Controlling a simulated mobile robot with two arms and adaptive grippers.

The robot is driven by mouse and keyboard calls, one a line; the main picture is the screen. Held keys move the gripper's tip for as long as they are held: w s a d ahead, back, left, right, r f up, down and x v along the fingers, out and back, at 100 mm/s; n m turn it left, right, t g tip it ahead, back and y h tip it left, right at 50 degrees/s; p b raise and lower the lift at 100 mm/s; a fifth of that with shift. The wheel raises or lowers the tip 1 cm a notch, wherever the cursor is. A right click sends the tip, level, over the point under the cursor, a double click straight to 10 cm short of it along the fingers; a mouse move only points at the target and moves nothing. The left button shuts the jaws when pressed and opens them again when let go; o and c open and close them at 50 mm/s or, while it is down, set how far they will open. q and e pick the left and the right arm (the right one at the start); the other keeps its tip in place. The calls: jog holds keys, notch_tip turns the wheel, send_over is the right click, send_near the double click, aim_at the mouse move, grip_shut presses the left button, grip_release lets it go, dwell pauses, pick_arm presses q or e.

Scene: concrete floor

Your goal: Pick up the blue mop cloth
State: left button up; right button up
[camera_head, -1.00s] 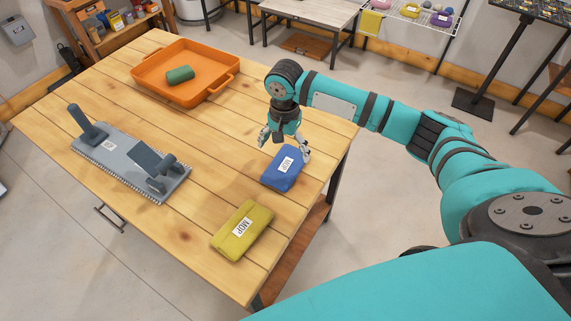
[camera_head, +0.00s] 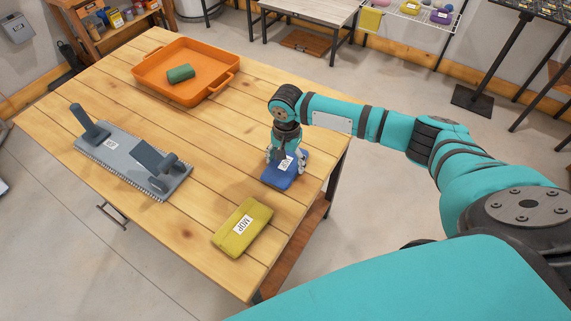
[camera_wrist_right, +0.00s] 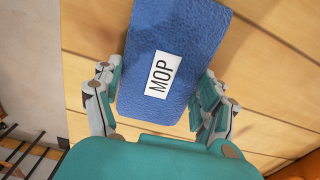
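The blue mop cloth (camera_head: 279,179) is a folded pad with a white MOP label, lying flat near the right edge of the wooden table. In the right wrist view the cloth (camera_wrist_right: 205,35) lies lengthwise between my fingers. My right gripper (camera_head: 286,161) is down at the cloth and partly hides it in the head view. In the wrist view its open fingers (camera_wrist_right: 158,88) are on either side of the cloth, close to its edges; I cannot tell whether they touch it. My left gripper is not in view.
A yellow mop cloth (camera_head: 242,227) lies nearer on the wooden table (camera_head: 205,150). An orange tray (camera_head: 147,80) holding a green roll (camera_head: 181,73) is at the back. A grey board with dark fixtures (camera_head: 115,160) lies left. The middle of the table is clear.

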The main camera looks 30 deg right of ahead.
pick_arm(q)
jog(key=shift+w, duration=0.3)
pick_arm(e)
jog(key=c, duration=0.5)
jog(key=shift+r, duration=0.15)
